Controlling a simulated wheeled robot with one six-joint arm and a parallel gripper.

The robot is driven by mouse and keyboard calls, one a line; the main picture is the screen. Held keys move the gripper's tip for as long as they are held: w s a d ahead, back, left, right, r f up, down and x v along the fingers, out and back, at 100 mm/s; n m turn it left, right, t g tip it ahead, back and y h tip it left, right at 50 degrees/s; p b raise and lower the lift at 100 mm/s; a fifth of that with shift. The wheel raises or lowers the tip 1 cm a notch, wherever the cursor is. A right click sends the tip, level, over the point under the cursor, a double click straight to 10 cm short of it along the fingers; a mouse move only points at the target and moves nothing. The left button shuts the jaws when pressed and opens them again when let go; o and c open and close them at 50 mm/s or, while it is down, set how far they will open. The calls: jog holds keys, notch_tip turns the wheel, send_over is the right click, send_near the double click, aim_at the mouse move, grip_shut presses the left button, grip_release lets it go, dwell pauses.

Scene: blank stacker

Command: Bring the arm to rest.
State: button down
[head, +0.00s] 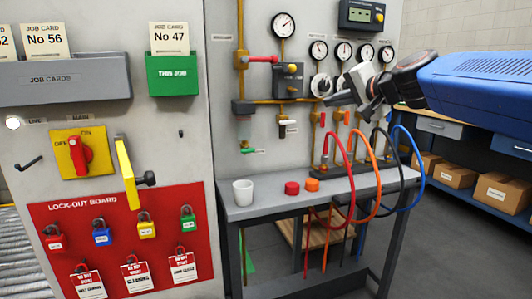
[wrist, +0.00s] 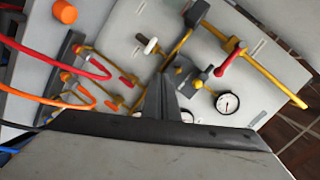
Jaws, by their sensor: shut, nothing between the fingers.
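My gripper (head: 343,99) shows in the head view at the right of centre, at the end of my blue arm. It is in the air in front of the gauge panel (head: 330,22), above the small grey table (head: 262,193). Its fingers are together and hold nothing. In the wrist view the closed fingers (wrist: 162,95) point toward the panel with its yellow pipes. I cannot tell from these views how close the fingertips are to the panel fittings.
Red (head: 349,150), orange (head: 378,165) and other hoses loop over the table below my gripper. A white cup (head: 243,192), a red cap (head: 292,188) and an orange cap (head: 312,184) stand on it. A lock-out board (head: 120,222) is at left. Boxes (head: 457,172) sit on a right shelf.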

jog(key=s+d+f+n+g+h, duration=0.2)
jog(key=s+d+f+g, duration=0.1)
jog(key=s+f, duration=0.8)
jog(key=s+d+f+n+g+h, duration=0.2)
jog(key=s+d+f+n, duration=0.1)
jog(key=s+f, duration=0.9)
jog(key=s+d+f+n+g+h, duration=0.2)
jog(key=s+d+f+g, duration=0.1)
jog(key=s+f, duration=0.9)
notch_tip(320, 180, down, 3)
jog(key=shift+d+r+n+g, duration=0.1)
jog(key=shift+d+n+g, duration=0.05)
jog(key=shift+n+g, duration=0.2)
jog(key=c, duration=2.5)
grip_release()
